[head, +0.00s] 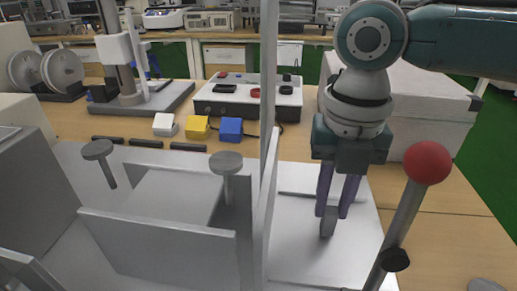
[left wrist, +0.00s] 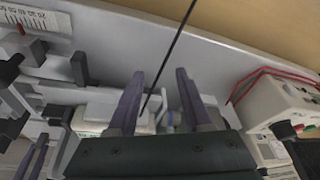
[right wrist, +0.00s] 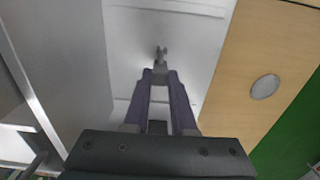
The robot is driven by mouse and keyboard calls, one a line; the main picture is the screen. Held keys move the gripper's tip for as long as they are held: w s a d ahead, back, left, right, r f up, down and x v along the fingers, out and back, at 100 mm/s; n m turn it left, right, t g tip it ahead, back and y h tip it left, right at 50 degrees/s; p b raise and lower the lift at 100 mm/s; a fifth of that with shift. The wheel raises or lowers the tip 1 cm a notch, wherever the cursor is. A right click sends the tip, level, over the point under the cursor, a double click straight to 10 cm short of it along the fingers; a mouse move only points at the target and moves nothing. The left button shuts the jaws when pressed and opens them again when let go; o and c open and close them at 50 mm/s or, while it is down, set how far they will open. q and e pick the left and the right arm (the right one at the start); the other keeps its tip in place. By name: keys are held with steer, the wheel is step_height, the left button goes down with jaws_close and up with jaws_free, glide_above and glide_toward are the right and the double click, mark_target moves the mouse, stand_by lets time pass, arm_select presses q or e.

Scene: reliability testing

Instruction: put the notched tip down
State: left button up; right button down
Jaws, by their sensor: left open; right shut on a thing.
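My right gripper (head: 334,212) points down over the light grey plate of the machine and is shut on a small grey piece, the notched tip (head: 328,223). In the right wrist view the notched tip (right wrist: 160,60) sticks out beyond the closed fingertips (right wrist: 160,80), its forked end pointing away. The tip seems close above the plate; I cannot tell whether it touches.
A lever with a red ball (head: 427,163) stands right of my right gripper. An upright grey frame post (head: 268,120) stands to its left. White, yellow and blue blocks (head: 197,127) and a control box (head: 248,98) are behind. A grey disc (right wrist: 265,87) lies on the wooden table.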

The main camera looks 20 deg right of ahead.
mark_target(331, 208)
arm_select(q)
steer(key=shift+f, duration=0.1)
arm_select(e)
steer(key=shift+f, duration=0.35)
steer(key=c, duration=0.7)
jaws_free()
steer(key=shift+c, duration=0.2)
steer(key=shift+r, duration=0.45)
arm_select(q)
step_height(331, 208, up, 2)
steer(key=shift+r+p, duration=0.2)
steer(key=shift+p, duration=1)
arm_select(e)
step_height(331, 208, up, 11)
steer(key=shift+r, duration=0.2)
